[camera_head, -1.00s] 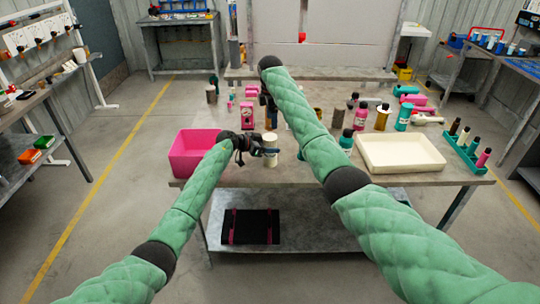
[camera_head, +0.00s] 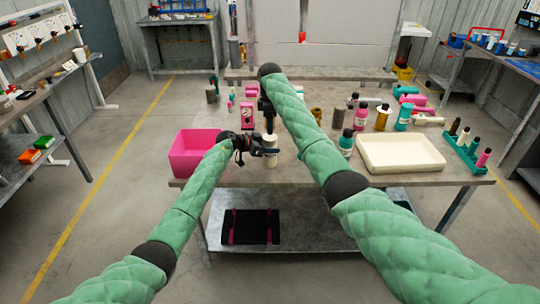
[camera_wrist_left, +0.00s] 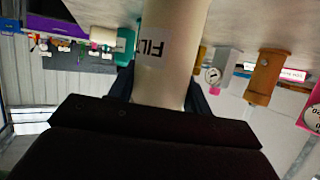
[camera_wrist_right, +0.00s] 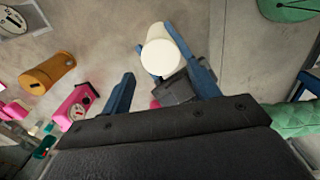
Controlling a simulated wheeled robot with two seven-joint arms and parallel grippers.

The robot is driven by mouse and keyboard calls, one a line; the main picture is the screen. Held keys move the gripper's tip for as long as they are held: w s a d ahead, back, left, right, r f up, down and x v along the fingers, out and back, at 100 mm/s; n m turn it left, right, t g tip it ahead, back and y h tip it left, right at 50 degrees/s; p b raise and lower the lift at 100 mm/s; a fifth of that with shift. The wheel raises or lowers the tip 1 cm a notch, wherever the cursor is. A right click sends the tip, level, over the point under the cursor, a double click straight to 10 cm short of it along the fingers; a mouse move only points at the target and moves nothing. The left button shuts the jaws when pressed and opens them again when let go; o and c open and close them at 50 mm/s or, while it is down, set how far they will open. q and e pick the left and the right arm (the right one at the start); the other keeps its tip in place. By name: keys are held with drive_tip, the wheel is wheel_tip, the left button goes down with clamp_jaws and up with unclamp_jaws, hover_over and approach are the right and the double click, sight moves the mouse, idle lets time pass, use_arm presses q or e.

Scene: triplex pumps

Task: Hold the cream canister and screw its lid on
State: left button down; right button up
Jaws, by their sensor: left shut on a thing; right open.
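The cream canister (camera_head: 271,160) stands upright at the table's front edge area, with my left gripper (camera_head: 258,151) shut around its side. In the left wrist view the canister (camera_wrist_left: 182,45) shows a label with dark letters, between the dark blue fingers (camera_wrist_left: 160,95). My right gripper (camera_head: 268,122) is above the canister, pointing down. In the right wrist view its blue fingers (camera_wrist_right: 162,72) are open, with the canister's round pale top (camera_wrist_right: 161,57) between or just below them. I cannot tell whether that pale top is a lid, and I make out no separate lid.
A pink bin (camera_head: 192,153) stands left of my left gripper. A cream tray (camera_head: 400,152) and a green rack (camera_head: 463,160) are at the right. A pink box (camera_head: 247,117) and several bottles stand behind. My right forearm crosses over the table's middle.

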drive_tip(key=shift+f, duration=2.9)
drive_tip(key=c, duration=0.7)
drive_tip(key=o, duration=1)
drive_tip(key=shift+r, duration=0.15)
drive_tip(key=shift+r, duration=2.15)
drive_tip(key=shift+c, duration=0.5)
